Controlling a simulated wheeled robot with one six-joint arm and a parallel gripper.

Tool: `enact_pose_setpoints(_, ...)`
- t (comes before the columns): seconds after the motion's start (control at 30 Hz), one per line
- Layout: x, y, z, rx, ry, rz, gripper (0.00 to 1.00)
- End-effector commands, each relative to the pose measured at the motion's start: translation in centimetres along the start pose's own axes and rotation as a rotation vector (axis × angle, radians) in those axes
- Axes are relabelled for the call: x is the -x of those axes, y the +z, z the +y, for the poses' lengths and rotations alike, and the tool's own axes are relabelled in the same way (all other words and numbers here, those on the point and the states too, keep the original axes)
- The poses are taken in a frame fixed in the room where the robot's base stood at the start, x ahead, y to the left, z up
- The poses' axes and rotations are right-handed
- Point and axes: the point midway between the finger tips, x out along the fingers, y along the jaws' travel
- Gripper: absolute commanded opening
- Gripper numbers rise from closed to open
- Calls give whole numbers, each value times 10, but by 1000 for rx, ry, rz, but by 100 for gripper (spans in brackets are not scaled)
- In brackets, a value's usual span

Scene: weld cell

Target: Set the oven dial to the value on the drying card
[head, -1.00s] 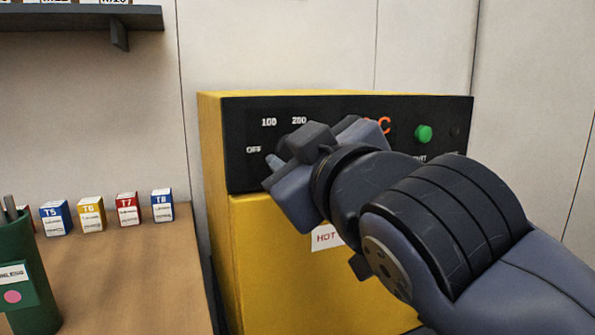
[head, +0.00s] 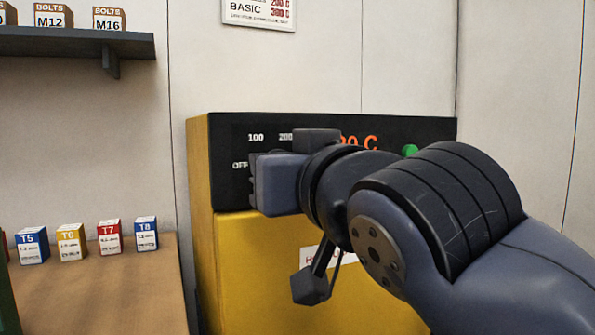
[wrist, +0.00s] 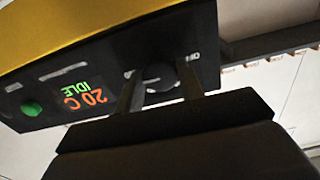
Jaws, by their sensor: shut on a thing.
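The yellow oven (head: 235,255) has a black front panel with white marks OFF, 100 and 200 and an orange display. In the wrist view the display (wrist: 82,97) is upside down and reads 20 C, IDLE. The black dial (wrist: 158,74) sits between the two fingers of my gripper (wrist: 161,84), which is shut on it. In the head view my gripper (head: 262,182) covers the dial, so its setting is hidden. A drying card (head: 258,10) on the wall is cut off at the top; a BASIC row shows, with what looks like 300 C.
A green button (head: 410,150) is on the panel, right of the display. A wooden bench (head: 120,295) at left bears small boxes, among them T7 (head: 109,238) and T8 (head: 146,233). A shelf (head: 80,40) above holds bolt boxes.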

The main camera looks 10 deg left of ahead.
Motion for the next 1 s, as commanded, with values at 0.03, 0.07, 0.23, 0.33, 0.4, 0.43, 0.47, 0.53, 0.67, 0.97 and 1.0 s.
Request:
enact_pose_setpoints(0.03, -1, 2, 0, -4, 0, -5, 13)
enact_pose_setpoints(0.07, -1, 2, 0, -6, 0, -5, 13)
enact_pose_setpoints(0.23, -1, 2, 0, -7, 0, -5, 13)
enact_pose_setpoints(0.33, -1, 2, 0, -6, 0, -5, 13)
enact_pose_setpoints(0.4, -1, 2, 0, -6, 0, -5, 37)
enact_pose_setpoints(0.43, -1, 2, 0, -6, 0, -5, 39)
enact_pose_setpoints(0.47, -1, 2, 0, -6, 0, -4, 42)
enact_pose_setpoints(0.53, 0, 1, 0, -6, 0, -3, 48)
enact_pose_setpoints(0.67, 0, 1, 0, -5, 0, -2, 57)
enact_pose_setpoints(0.97, 3, 0, 0, -4, -1, 0, 57)
enact_pose_setpoints(1.0, 6, 0, 0, -4, -1, 0, 57)
